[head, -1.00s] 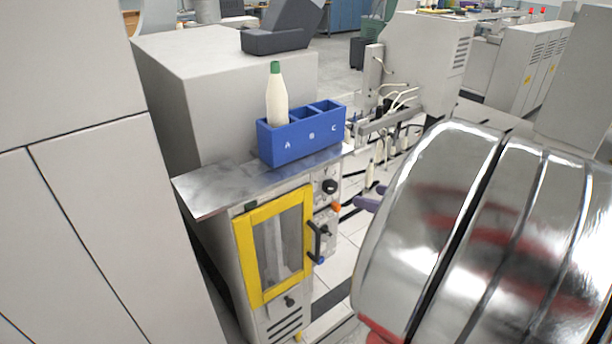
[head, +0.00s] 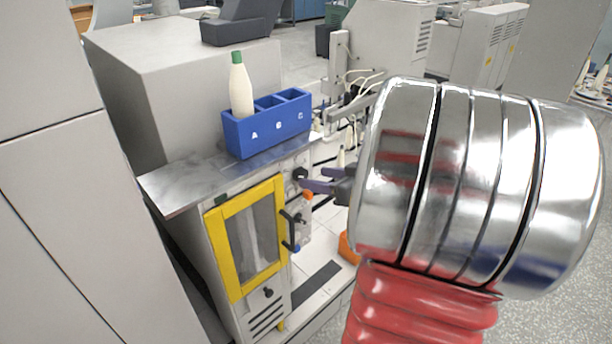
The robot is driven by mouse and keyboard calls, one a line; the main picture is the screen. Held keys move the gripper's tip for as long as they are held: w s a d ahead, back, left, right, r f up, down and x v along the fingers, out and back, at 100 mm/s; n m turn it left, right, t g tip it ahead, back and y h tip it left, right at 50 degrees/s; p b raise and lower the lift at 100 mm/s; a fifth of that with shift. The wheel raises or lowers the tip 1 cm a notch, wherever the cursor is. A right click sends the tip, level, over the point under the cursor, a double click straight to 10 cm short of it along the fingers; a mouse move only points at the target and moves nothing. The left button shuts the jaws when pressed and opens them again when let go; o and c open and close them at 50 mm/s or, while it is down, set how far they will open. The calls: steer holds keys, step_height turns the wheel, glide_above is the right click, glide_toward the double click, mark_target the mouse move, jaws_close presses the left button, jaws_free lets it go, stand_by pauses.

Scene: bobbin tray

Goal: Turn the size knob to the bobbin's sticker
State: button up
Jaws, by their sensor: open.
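The cream bobbin (head: 241,92) with a green top stands in compartment A of the blue tray (head: 268,133), tilted slightly in the picture. I cannot make out a separate sticker on it. A round black knob (head: 299,173) sits high on the control strip of the cabinet, right of the yellow-framed door; its marks are too small to read. A second small dark knob (head: 268,293) is below the door. My gripper (head: 313,180), with purple fingers, is open and empty just right of the upper knob; I cannot tell whether it touches it. My arm hides the gripper's rear.
The tray stands on the cabinet's metal top (head: 190,178); compartments B and C look empty. The yellow door (head: 246,240) has a black handle (head: 290,231) sticking out. An orange part (head: 308,196) is below the upper knob. A tall grey cabinet (head: 70,190) closes off the left.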

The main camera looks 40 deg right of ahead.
mark_target(304, 176)
steer(key=shift+x, duration=2.7)
steer(key=shift+c, duration=0.4)
steer(key=shift+d, duration=0.1)
steer(key=c, duration=1)
steer(key=shift+o, duration=0.2)
